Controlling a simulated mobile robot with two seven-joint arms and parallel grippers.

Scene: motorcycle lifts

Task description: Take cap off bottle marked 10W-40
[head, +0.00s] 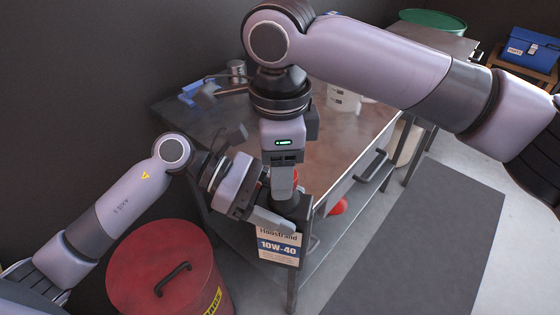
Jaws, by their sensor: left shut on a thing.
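A dark bottle with a white and blue label reading 10W-40 (279,247) is upright just off the table's near end. My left gripper (273,218) comes in from the left and is shut on the bottle's upper part, above the label. My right gripper (284,190) points straight down over the bottle's top, its fingers close to the neck. Only one flat finger face shows clearly, so I cannot tell whether it is open or shut. The cap is hidden behind the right fingers.
A metal workbench (335,150) stands behind the bottle, with a blue item (197,92) and white container (343,99) on it. A red drum (160,268) is at lower left. A blue toolbox (529,48) is at far right. A grey floor mat (425,245) is clear.

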